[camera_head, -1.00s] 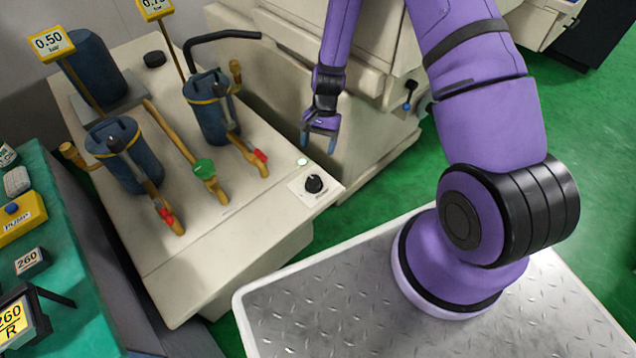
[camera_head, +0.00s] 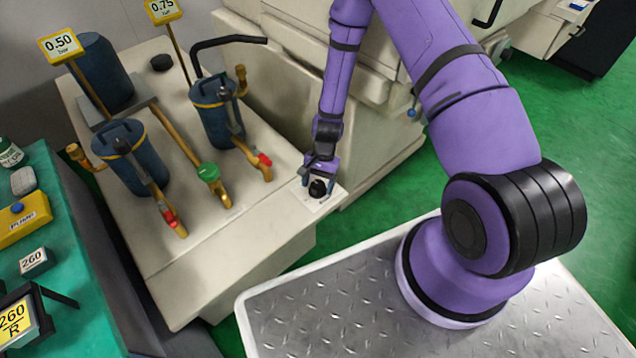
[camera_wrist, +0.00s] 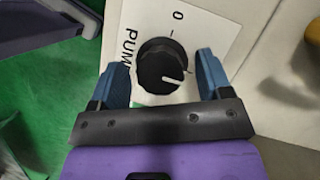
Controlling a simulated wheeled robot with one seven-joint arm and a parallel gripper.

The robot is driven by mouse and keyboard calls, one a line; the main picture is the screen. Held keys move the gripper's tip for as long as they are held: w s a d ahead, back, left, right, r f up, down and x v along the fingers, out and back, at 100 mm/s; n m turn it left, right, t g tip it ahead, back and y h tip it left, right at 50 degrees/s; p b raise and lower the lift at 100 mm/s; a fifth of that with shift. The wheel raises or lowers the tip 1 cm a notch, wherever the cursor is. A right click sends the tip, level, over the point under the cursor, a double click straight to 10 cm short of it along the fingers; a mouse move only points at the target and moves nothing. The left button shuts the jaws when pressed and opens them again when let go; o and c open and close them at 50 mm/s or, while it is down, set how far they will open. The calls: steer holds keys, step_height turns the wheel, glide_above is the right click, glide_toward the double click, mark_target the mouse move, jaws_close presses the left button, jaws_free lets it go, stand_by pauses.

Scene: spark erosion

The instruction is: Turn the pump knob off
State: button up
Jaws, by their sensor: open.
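The pump knob (camera_wrist: 162,68) is a black round dial on a white plate marked "PUMP" and "0" (camera_wrist: 178,15). In the wrist view its white pointer line points to the lower right, away from the "0". My gripper (camera_wrist: 163,80) is open, with one blue finger on each side of the knob; I cannot tell whether they touch it. In the head view my gripper (camera_head: 319,180) is over the front right corner of the beige cabinet, and the knob (camera_head: 317,188) shows just below it.
The beige cabinet top (camera_head: 225,225) carries blue filter canisters (camera_head: 213,110), brass pipes, a green valve handle (camera_head: 208,172) and red valve handles (camera_head: 264,160). A beige machine (camera_head: 365,140) stands close behind. A green bench with labelled items is at the left.

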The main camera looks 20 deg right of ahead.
steer(key=c, duration=0.9)
steer(key=shift+n, duration=0.3)
steer(key=n, duration=0.2)
steer(key=n+g+h, duration=0.1)
steer(key=n, duration=0.1)
steer(key=shift+a+h, duration=0.1)
steer(key=shift+h, duration=0.2)
steer(key=n+h, duration=0.1)
steer(key=n, duration=0.3)
steer(key=shift+n+h, duration=0.4)
steer(key=n, duration=0.2)
steer(key=n+h, duration=0.1)
steer(key=n, duration=0.1)
steer(key=shift+a+h, duration=0.1)
steer(key=shift+h, duration=0.2)
steer(key=shift+n+t+h, duration=0.4)
steer(key=shift+n+h, duration=0.3)
steer(key=shift+n, duration=1.5)
